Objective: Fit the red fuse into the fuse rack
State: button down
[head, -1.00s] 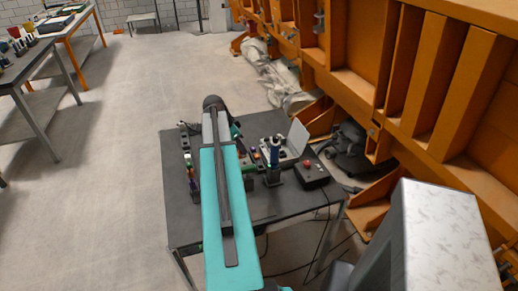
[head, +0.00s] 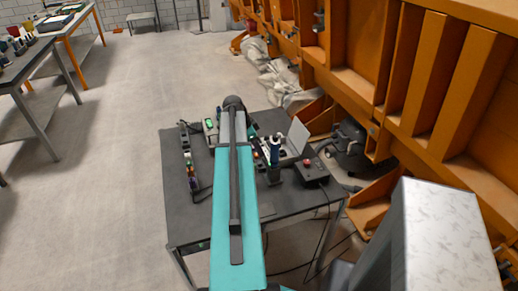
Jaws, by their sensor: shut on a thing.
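My teal arm (head: 238,220) reaches over the dark table, and its far end hides my gripper. I cannot see the jaws or what is between them. A narrow upright strip (head: 187,157) with small coloured pieces stands along the table's left side; it may be the fuse rack, but it is too small to tell. I cannot make out the red fuse. More small coloured pieces show just right of the arm, partly hidden by it.
On the table (head: 237,207) are a device with a green display (head: 210,127), a blue-and-white upright tool in a stand (head: 274,153), an open-lidded case (head: 296,138) and a black box with a red button (head: 312,169). An orange steel structure (head: 400,80) rises at right.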

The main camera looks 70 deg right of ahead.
jog(key=shift+f+b, duration=1.35)
jog(key=shift+f, duration=0.8)
jog(key=shift+f+b, duration=0.95)
jog(key=shift+f, duration=0.3)
dwell(0.7)
jog(key=c, duration=1)
grip_release()
jog(key=shift+r, duration=0.15)
jog(key=shift+d+r, duration=0.1)
jog(key=shift+r, duration=0.3)
jog(key=shift+r+p, duration=1.85)
jog(key=shift+r, duration=1.6)
